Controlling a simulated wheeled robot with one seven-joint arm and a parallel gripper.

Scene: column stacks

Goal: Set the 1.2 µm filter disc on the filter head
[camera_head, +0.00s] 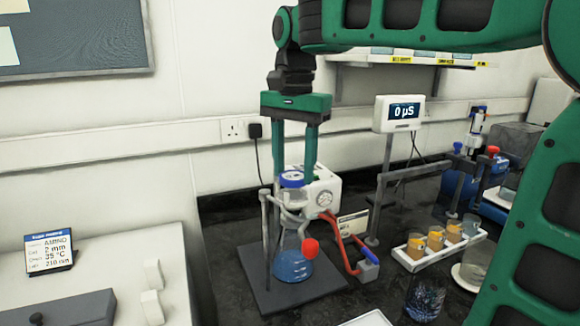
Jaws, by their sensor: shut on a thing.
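My gripper (293,172) points straight down at the middle of the bench, its two green fingers apart around a round blue-rimmed piece. This piece (291,179) looks like the filter disc; its 1.2 µm marking cannot be read. It is directly above the filter head (292,200), a clear glass top on a flask (293,262) with blue liquid. The disc and head overlap in this view, so I cannot tell whether they touch.
A grey stand (265,230) holds the flask on a dark base plate. A white gauge box (324,192) with red tubing is close behind and right. A white rack (439,251) of amber jars stands right. A meter (399,113) rises behind.

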